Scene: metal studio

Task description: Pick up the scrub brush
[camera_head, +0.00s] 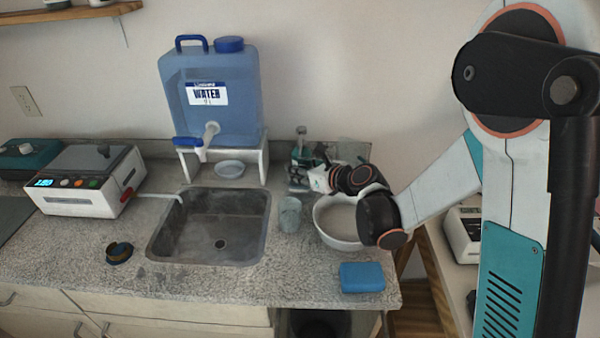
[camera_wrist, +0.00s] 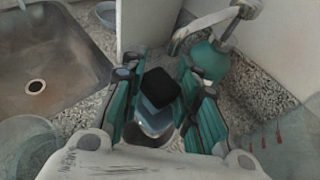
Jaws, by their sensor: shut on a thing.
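My gripper (camera_wrist: 165,110) is shut on the scrub brush (camera_wrist: 160,92), a small thing with a black top and a pale blue-grey lower part between the teal fingers. In the head view my gripper (camera_head: 298,178) is at the back of the counter, right of the sink, pointing left. The brush is hard to make out there, hidden by the fingers. I cannot tell from these views whether it touches the counter.
A teal soap bottle (camera_wrist: 208,58) with a metal pump stands just beyond the fingers. A glass cup (camera_head: 290,214), a white bowl (camera_head: 330,234) and a blue sponge (camera_head: 362,277) are nearby. The sink (camera_head: 185,240) and water jug (camera_head: 215,100) are left.

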